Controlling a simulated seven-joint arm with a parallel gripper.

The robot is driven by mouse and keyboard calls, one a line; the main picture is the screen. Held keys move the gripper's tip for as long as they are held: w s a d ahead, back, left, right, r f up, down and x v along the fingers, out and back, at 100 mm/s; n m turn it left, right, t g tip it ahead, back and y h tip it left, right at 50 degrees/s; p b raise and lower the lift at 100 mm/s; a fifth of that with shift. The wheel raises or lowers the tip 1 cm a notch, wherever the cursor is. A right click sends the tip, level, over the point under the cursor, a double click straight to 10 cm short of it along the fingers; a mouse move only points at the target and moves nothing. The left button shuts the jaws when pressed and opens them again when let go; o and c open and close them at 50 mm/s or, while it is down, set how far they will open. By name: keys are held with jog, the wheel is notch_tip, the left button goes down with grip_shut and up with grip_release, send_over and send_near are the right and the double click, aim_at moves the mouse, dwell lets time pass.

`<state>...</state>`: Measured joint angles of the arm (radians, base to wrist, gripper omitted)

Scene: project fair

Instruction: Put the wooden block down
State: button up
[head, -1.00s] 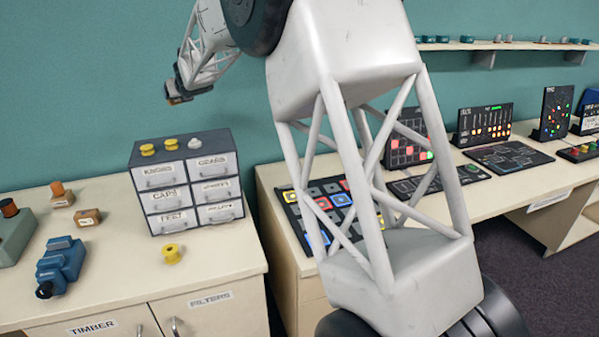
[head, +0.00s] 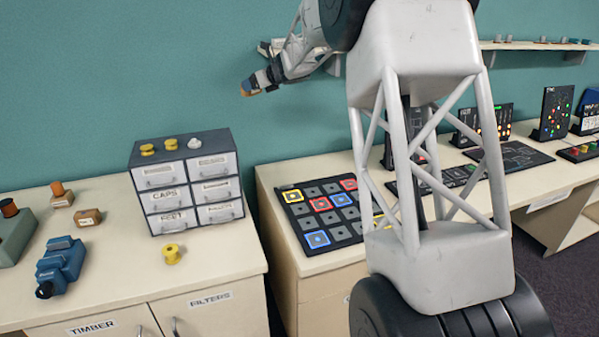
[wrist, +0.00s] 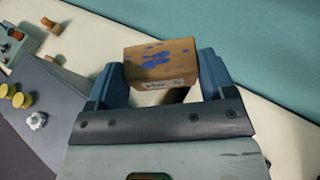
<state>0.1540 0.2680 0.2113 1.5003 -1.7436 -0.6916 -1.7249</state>
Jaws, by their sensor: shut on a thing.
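The wooden block (wrist: 161,66) is brown with blue marks on its face and a small printed label along its lower edge. In the wrist view it sits between the two blue fingers of my gripper (wrist: 160,75), which is shut on it. In the head view my gripper (head: 250,88) is held in the air in front of the teal wall, up and right of the grey drawer cabinet. The block is only a small brown patch at its tip there.
The grey drawer cabinet (head: 187,183) stands on the left counter (head: 225,258), with yellow and white knobs on top. A blue tool (head: 61,265) and small wooden pieces lie left. A button panel (head: 326,212) lies on the right counter. Bare counter surrounds the yellow spool (head: 171,254).

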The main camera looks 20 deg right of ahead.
jog(key=s+d+n+g+y, duration=0.1)
jog(key=s+d, duration=0.2)
jog(key=d, duration=0.6)
jog(key=s+d+n+y, duration=0.1)
jog(key=s+d, duration=0.3)
jog(key=d, duration=0.5)
jog(key=f, duration=3.5)
jog(key=shift+w+a+f, duration=0.15)
jog(key=shift+w+a, duration=0.05)
jog(key=shift+w, duration=0.1)
jog(key=shift+w, duration=0.15)
jog(key=shift+w+d+f, duration=0.25)
jog(key=shift+w+d, duration=0.35)
jog(key=shift+w, duration=1.95)
jog(key=shift+w+d+f, duration=0.25)
jog(key=shift+w+d, duration=0.35)
jog(key=shift+w, duration=1.95)
jog(key=shift+w+d+f, duration=0.25)
jog(key=shift+w+d, duration=0.35)
jog(key=shift+w, duration=1.95)
jog(key=shift+f, duration=1.75)
jog(key=shift+f, duration=0.15)
